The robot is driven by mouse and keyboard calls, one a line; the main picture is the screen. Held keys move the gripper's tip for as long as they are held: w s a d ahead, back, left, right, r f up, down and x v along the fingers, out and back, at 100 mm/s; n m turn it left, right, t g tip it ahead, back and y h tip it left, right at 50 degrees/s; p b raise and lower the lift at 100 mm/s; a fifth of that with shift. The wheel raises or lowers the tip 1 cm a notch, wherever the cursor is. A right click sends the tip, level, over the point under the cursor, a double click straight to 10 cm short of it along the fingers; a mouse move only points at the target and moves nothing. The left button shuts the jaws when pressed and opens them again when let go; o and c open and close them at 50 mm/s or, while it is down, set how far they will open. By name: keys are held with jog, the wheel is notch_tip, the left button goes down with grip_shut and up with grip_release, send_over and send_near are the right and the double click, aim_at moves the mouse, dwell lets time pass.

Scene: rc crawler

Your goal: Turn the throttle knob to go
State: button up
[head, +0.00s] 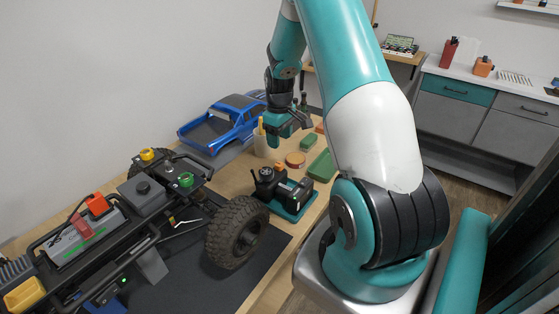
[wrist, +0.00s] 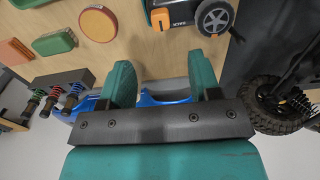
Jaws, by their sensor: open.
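A black and orange controller (head: 268,182) sits in a teal tray on the wooden table, beside the crawler's front wheel. In the wrist view the controller (wrist: 178,20) is cut off at the top edge and shows a grey-rimmed wheel (wrist: 214,18). Which part is the throttle knob, and its setting, I cannot tell. My gripper (head: 297,122) hangs above the table beyond the controller. In the wrist view my gripper (wrist: 163,82) is open, with two teal fingers apart and nothing held between them.
The crawler chassis (head: 145,190) with its large tyre (head: 236,232) stands on a dark mat to the left. A blue truck body (head: 225,122) lies behind. A round orange tin (wrist: 98,23), a green tin (wrist: 53,43) and a shock rack (wrist: 60,85) are nearby.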

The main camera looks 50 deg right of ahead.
aim_at(279, 164)
notch_tip(279, 164, down, 10)
jog(key=shift+p, duration=0.7)
jog(key=shift+c, duration=0.5)
jog(key=c, duration=0.8)
jog(key=shift+c, duration=0.2)
